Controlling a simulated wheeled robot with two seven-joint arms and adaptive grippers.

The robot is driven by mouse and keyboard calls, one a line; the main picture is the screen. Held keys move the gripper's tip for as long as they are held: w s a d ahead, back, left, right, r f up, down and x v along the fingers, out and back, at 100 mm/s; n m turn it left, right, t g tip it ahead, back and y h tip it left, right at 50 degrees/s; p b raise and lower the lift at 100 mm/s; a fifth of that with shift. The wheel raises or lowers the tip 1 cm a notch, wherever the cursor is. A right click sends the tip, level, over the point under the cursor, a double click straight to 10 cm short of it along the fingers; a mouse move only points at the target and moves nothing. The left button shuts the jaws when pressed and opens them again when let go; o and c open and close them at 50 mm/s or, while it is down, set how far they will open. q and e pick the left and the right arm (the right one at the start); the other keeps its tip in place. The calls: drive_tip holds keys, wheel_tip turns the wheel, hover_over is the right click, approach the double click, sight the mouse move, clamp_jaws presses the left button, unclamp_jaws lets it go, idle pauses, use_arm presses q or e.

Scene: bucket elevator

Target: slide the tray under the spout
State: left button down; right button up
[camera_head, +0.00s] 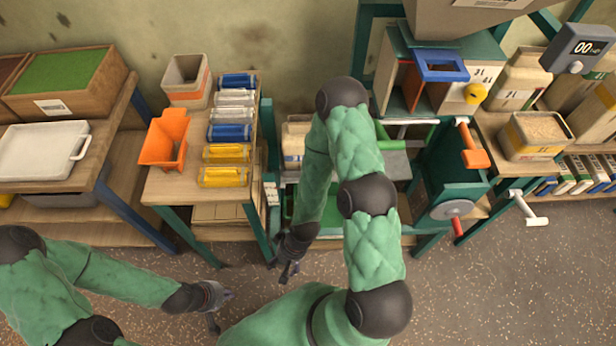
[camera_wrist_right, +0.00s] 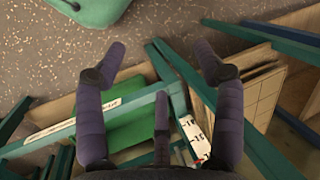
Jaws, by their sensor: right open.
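A flat green piece (camera_wrist_right: 140,125), perhaps the tray, lies inside the teal frame in the right wrist view. A sliver of green (camera_head: 289,203) shows beside my right arm in the head view. My right gripper (camera_head: 288,270) is open and empty, low in front of the machine's left side; its fingers (camera_wrist_right: 160,60) are spread above the teal frame bars and touch no tray that I can see. My left gripper (camera_head: 217,305) looks open and empty above the floor. I cannot make out the spout; my right arm covers part of the machine (camera_head: 450,170).
A white-marked scale (camera_wrist_right: 195,138) is fixed by the frame. A side table (camera_head: 195,188) holds an orange bin (camera_head: 165,140) and blue, white and yellow packs. A white tray (camera_head: 40,152) lies on the left bench. The floor (camera_head: 490,285) at front right is clear.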

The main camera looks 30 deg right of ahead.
drive_tip(key=shift+n, duration=0.9)
drive_tip(key=w, duration=0.2)
drive_tip(key=w+d, duration=0.1)
drive_tip(key=w+r, duration=0.1)
drive_tip(key=w, duration=0.1)
drive_tip(key=shift+w+d+r, duration=0.1)
drive_tip(key=shift+w+d, duration=0.2)
drive_tip(key=shift+d, duration=0.1)
drive_tip(key=shift+c, duration=0.5)
drive_tip(key=w+d+r+n+h, duration=0.1)
drive_tip(key=w+d+r+n, duration=0.1)
drive_tip(key=d, duration=0.4)
drive_tip(key=w+d+r+n+h+p, duration=0.1)
drive_tip(key=w+d+r+n, duration=0.1)
drive_tip(key=w+d+r, duration=0.3)
drive_tip(key=w+d+r+n+h, duration=0.2)
drive_tip(key=w+d+r, duration=0.1)
drive_tip(key=w+d, duration=0.4)
drive_tip(key=shift+d+r+p, duration=0.3)
drive_tip(key=shift+d, duration=0.4)
drive_tip(key=shift+d+f, duration=0.1)
drive_tip(key=shift+d, duration=0.1)
wheel_tip(320, 180, down, 10)
drive_tip(key=b, duration=0.4)
drive_tip(key=shift+f, duration=0.25)
clamp_jaws()
